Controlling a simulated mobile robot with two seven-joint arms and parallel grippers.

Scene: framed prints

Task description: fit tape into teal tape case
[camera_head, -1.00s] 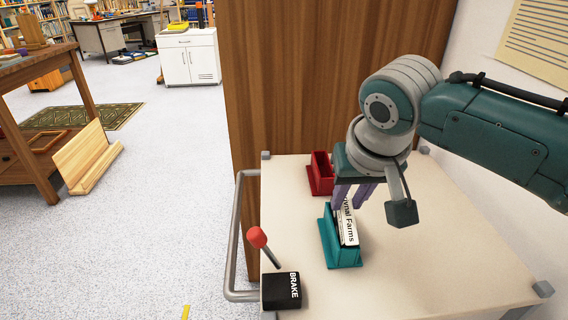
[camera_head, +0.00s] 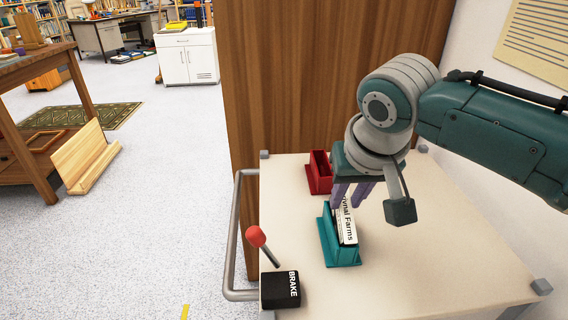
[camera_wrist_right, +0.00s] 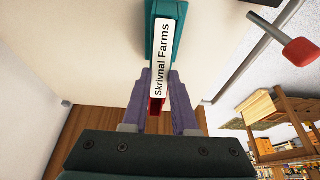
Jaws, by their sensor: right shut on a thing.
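The tape (camera_head: 347,226) is a white-labelled box reading "Skrivnal Farms"; its label also shows in the right wrist view (camera_wrist_right: 161,58). The teal tape case (camera_head: 328,243) stands on the cart top, and it shows behind the tape in the right wrist view (camera_wrist_right: 152,12). My right gripper (camera_head: 350,200) is above the case with its purple fingers shut on the upper end of the tape. The tape's lower part is within the case's outline, tilted a little; its lower end is hidden, so how deep it sits cannot be told. My left gripper is not in view.
A red case (camera_head: 320,175) stands just behind the teal one on the cart top (camera_head: 440,260). A black brake box (camera_head: 281,290) with a red-knobbed lever (camera_head: 256,237) is at the front left. A wooden panel (camera_head: 300,80) rises behind. The cart's right side is clear.

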